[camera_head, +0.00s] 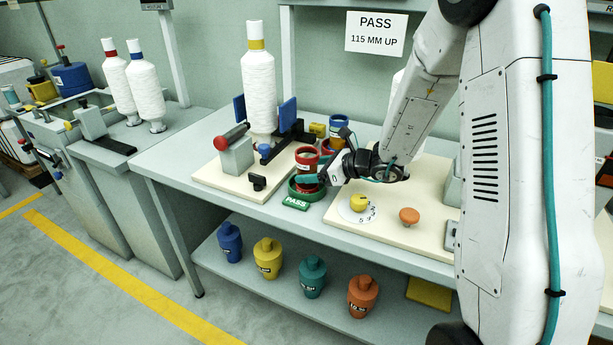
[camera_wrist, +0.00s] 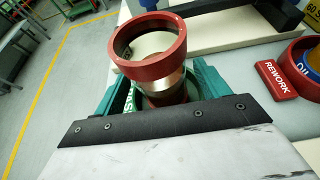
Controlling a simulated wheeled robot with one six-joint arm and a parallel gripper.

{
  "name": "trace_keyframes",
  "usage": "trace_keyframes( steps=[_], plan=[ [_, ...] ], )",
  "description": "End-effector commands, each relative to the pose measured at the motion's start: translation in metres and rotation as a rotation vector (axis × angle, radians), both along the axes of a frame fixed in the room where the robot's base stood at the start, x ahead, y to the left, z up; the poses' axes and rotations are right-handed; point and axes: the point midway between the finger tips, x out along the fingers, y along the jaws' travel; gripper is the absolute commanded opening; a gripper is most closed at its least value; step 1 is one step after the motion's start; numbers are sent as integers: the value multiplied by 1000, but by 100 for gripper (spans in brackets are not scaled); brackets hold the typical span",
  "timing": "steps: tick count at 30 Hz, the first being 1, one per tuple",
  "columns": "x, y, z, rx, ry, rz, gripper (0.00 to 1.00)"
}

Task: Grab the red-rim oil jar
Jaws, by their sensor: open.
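The red-rim oil jar (camera_head: 307,155) stands in the green PASS ring (camera_head: 296,202) on the bench. My gripper (camera_head: 312,178) is at the jar, reaching in from the right. Its teal fingers (camera_wrist: 160,88) are open on either side of the jar's middle and lower part. I cannot tell whether either finger touches it.
A blue jar (camera_head: 339,121) stands in the red REWORK ring (camera_wrist: 279,78), behind and right. A cream board with a white yarn cone (camera_head: 258,90) is at left. Another board (camera_head: 385,224) with a yellow knob is at right. Several coloured jars stand on the lower shelf (camera_head: 340,285).

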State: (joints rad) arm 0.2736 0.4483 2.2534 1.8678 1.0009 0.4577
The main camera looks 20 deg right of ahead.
Motion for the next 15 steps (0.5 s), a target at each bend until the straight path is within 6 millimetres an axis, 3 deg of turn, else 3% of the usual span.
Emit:
trace_keyframes(
  steps=[4,11,12,15],
  plan=[
    [11,11,-6,1,0,1,74],
    [12,12,-7,0,-1,0,74],
    [12,12,-7,0,-1,0,72],
    [12,12,-7,0,-1,0,44]
  ],
)
